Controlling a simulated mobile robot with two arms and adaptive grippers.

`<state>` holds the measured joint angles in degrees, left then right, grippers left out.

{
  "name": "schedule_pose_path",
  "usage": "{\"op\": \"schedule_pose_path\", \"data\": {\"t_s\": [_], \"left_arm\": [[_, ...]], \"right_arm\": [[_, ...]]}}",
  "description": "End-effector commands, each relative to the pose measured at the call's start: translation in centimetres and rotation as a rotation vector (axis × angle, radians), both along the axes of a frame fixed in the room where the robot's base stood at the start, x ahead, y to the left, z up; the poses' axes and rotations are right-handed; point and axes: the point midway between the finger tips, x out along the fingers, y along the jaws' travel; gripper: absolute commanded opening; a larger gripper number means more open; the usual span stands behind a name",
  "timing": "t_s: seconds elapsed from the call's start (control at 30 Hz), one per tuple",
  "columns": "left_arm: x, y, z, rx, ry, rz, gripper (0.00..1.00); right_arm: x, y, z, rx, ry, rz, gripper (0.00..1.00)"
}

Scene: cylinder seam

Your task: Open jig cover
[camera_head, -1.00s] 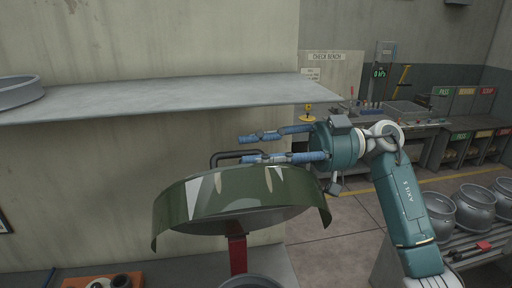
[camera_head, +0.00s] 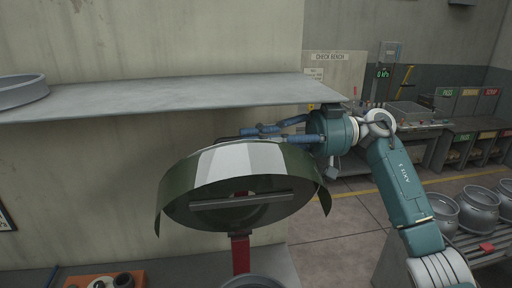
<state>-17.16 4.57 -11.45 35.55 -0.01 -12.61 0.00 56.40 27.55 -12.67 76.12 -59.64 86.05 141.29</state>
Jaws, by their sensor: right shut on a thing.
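The green jig cover (camera_head: 180,188) is a curved, partly see-through shell in the middle of the head view. It is tilted up, so its grey underside (camera_head: 280,208) with a flat bar across it faces me. My right gripper (camera_head: 262,134) reaches in from the right at the cover's top edge. Its blue fingers are close together at the dark handle (camera_head: 232,138), shut on it. The handle is mostly hidden behind the fingers and the cover's rim. My left gripper is not in view.
A red post (camera_head: 240,253) stands below the cover, above a round metal rim (camera_head: 252,281). A grey shelf (camera_head: 180,96) runs just above my right gripper. An orange tray (camera_head: 75,281) is at lower left. Grey metal vessels (camera_head: 478,205) stand on a rack at right.

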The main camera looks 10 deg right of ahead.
Motion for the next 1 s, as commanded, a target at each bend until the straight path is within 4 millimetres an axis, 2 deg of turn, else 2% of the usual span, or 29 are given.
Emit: {"op": "schedule_pose_path", "data": {"t_s": [0.27,0.3,0.37,0.73,0.87,1.0], "left_arm": [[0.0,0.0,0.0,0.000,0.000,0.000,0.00],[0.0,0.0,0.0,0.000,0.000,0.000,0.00],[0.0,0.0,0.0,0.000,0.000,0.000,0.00],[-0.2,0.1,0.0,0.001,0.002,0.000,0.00],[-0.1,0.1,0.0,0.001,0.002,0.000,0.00],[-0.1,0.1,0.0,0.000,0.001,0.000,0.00]], "right_arm": [[0.3,-0.2,-0.1,-0.001,0.001,-0.008,0.00],[0.3,-0.2,-0.1,-0.001,0.001,-0.008,0.17],[0.3,-0.2,-0.1,-0.001,0.001,-0.008,0.29],[0.2,-0.6,-0.1,-0.002,0.001,-0.007,0.29],[0.3,-2.3,-0.1,-0.003,0.002,-0.009,0.29],[0.4,-5.3,-0.1,-0.002,0.002,-0.012,0.29]]}}
